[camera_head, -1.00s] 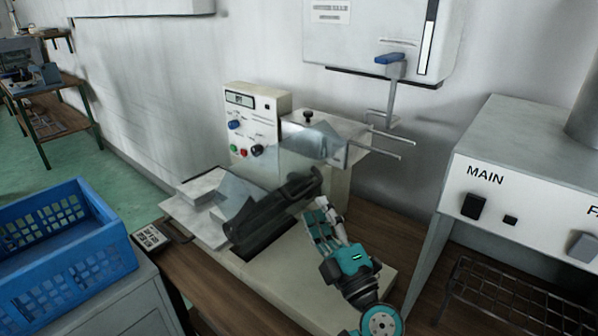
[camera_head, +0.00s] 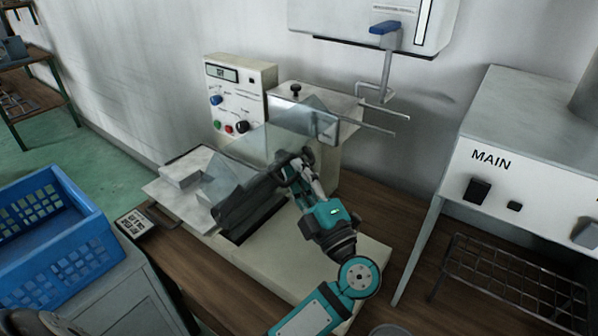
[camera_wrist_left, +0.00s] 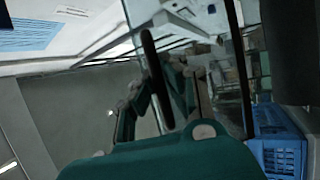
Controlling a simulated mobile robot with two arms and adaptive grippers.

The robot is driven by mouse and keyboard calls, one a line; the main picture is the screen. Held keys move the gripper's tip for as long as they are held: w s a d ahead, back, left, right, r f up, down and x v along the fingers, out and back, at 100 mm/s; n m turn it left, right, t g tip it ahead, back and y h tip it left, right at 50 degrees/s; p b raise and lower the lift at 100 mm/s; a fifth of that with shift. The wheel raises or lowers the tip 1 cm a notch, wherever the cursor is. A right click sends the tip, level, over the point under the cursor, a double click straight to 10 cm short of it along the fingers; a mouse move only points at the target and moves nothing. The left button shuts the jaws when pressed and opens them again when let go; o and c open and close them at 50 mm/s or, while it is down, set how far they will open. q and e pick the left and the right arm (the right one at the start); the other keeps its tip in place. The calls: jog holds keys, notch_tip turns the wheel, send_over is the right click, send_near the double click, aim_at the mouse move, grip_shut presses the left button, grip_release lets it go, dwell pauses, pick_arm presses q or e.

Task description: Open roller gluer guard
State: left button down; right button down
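The roller gluer (camera_head: 305,262) is a cream machine on a wooden bench. Its guard (camera_head: 270,150) is a clear, tilted panel over the dark roller area. A dark bar (camera_head: 238,205) runs below it. My left gripper (camera_head: 293,163), teal and grey, reaches up to the right end of the guard and overlaps it. In the left wrist view, its fingers (camera_wrist_left: 155,100) lie on either side of a dark, rounded bar (camera_wrist_left: 150,50), with clear panel behind. I cannot tell whether they press on it. My right gripper is not in view.
The control panel (camera_head: 235,105) with knobs stands behind the machine. A wall box with a blue-handled lever (camera_head: 384,28) hangs above thin metal rods. A MAIN-labelled unit (camera_head: 500,160) stands to the right. A blue crate (camera_head: 75,262) sits at the left.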

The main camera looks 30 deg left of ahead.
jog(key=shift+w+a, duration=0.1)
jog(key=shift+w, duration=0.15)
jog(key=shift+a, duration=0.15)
